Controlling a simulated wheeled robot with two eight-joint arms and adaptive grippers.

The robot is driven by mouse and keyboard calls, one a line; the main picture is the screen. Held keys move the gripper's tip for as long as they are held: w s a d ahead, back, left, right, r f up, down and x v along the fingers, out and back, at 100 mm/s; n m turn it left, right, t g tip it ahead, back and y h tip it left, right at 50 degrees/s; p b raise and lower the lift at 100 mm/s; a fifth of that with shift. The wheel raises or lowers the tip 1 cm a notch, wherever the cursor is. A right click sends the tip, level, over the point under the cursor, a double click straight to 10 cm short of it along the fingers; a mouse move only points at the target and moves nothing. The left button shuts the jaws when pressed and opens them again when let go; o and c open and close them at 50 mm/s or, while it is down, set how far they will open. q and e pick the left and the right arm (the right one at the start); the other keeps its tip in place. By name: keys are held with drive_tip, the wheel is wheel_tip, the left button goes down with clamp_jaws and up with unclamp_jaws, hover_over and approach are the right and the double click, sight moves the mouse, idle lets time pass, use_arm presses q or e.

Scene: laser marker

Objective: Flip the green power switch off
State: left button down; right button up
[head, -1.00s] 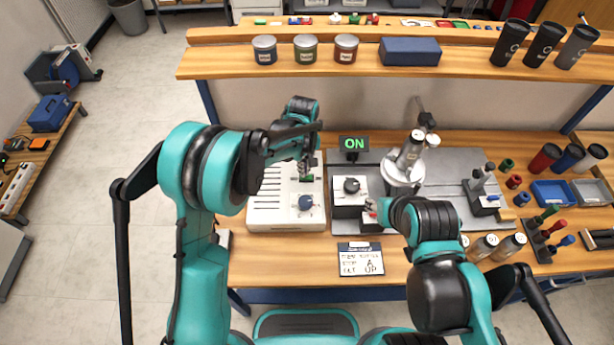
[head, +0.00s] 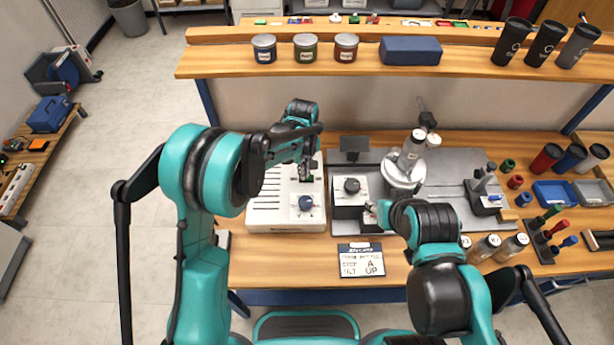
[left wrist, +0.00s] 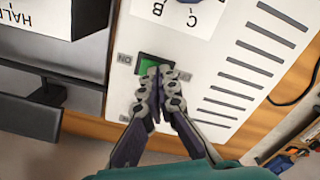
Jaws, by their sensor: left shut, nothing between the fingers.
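The green power switch (left wrist: 148,64) sits in the white control box (head: 268,207); in the left wrist view an ON label is on its left, and the label on its right is partly hidden. My left gripper (left wrist: 164,72) is shut and empty, with its fingertips at the right part of the switch, covering some of it. In the head view the left gripper (head: 307,172) is over the box's upper right. The small display (head: 354,145) behind the machine is dark. My right gripper (head: 376,212) is by the front of the grey machine; its jaws are too small to read.
A blue dial (head: 306,203) is on the white box near the switch. The marker machine (head: 349,187) with its round column stands to the right. A sign card (head: 361,260) lies in front. Jars stand on the shelf (head: 220,66) above.

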use_arm(q)
drive_tip(key=shift+r+p, duration=2.1)
drive_tip(key=shift+r, duration=1.4)
